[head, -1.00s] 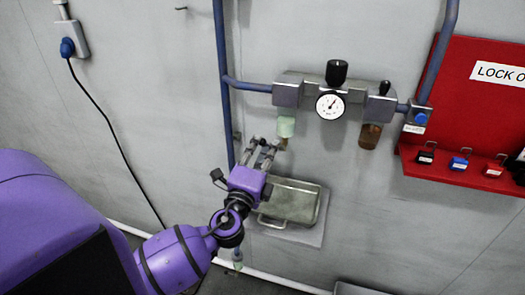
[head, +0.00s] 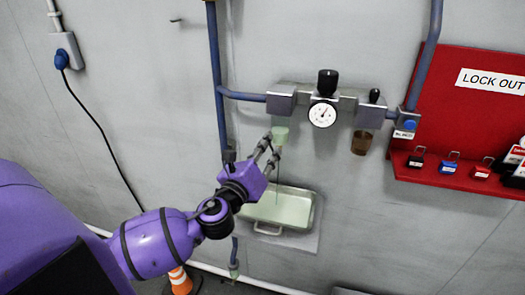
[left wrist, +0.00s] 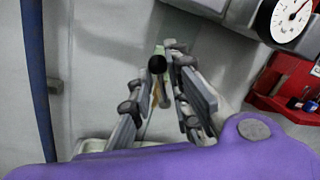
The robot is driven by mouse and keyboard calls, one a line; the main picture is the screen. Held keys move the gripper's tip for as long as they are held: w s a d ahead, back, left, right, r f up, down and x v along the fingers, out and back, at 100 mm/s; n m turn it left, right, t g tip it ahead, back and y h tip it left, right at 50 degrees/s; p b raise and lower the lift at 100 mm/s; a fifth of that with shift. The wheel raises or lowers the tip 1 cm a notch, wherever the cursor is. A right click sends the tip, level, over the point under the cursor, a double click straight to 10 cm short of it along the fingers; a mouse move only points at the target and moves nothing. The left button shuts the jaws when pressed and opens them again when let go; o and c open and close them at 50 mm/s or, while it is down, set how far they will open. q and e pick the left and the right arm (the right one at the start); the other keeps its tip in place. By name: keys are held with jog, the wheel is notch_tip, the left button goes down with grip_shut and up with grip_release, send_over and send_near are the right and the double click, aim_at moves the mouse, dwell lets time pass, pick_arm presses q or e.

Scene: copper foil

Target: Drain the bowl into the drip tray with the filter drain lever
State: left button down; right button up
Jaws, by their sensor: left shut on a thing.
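The filter bowl (head: 281,134), pale green, hangs under the left block of the regulator unit. My left gripper (head: 271,149) is just below it, shut on the drain lever, which the fingers mostly hide in the head view. In the left wrist view the lever's dark round knob (left wrist: 157,64) shows between the fingers (left wrist: 168,75). A thin dark stream (head: 277,182) falls from below the bowl into the drip tray (head: 312,213). Pale green liquid covers the tray's floor. My right gripper is not in view.
A gauge (head: 322,114) and a brown bowl (head: 361,143) are right of the filter. A blue pipe (head: 217,90) runs close left of my gripper. A red lockout board (head: 460,130) is at right. An orange cone (head: 180,281) stands below my arm.

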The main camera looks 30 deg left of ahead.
pick_arm(q)
jog(key=shift+w+d+r+m+g, duration=0.15)
jog(key=shift+d+m, duration=0.1)
jog(key=shift+m, duration=0.55)
jog(key=shift+d+r+m+g, duration=0.15)
jog(key=shift+d+m, duration=0.1)
jog(key=shift+m, duration=0.55)
jog(key=shift+f, duration=0.1)
jog(key=c, duration=1.8)
grip_release()
jog(key=shift+c, duration=0.2)
jog(key=s, duration=1.2)
jog(key=shift+d+f, duration=0.25)
jog(key=shift+d, duration=0.1)
